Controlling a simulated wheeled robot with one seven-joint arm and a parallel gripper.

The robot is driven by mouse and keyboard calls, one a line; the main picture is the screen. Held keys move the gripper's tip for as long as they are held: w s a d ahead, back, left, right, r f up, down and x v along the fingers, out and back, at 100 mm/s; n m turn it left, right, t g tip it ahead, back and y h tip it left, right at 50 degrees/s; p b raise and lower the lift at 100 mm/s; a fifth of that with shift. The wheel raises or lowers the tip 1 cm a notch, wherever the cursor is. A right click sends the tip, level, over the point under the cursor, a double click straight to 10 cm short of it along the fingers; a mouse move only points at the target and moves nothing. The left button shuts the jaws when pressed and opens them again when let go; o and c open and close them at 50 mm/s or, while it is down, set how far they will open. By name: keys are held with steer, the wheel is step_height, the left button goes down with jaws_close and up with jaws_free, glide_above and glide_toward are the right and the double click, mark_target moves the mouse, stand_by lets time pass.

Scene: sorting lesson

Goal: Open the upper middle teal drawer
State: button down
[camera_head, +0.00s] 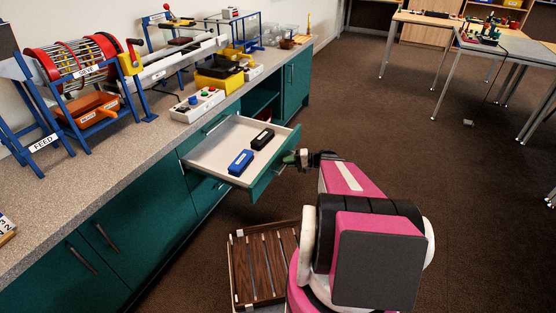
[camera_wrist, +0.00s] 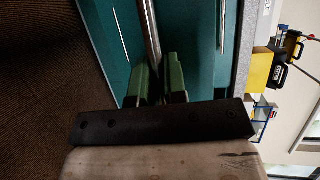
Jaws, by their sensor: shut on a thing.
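The upper middle teal drawer (camera_head: 213,152) is pulled well out of the counter in the head view, with its pale inside showing. A blue block-like case (camera_head: 241,162) and a black one (camera_head: 262,138) lie in it. My gripper (camera_head: 297,158) is at the outer side of the drawer's teal front. In the wrist view, my green fingers (camera_wrist: 160,80) are shut around the metal bar handle (camera_wrist: 150,35), one on each side. The handle is mostly hidden by my gripper in the head view.
The speckled worktop (camera_head: 130,150) carries a red drum machine (camera_head: 80,62), a white button box (camera_head: 198,104) and other apparatus. Closed teal cupboards (camera_head: 70,280) flank the drawer. A wooden slatted tray (camera_head: 265,262) is low beside my base.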

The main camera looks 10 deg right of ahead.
steer(key=shift+s+d, duration=0.55)
steer(key=shift+d, duration=0.15)
steer(key=c, duration=1.2)
jaws_free()
steer(key=v, duration=1)
steer(key=shift+d, duration=0.4)
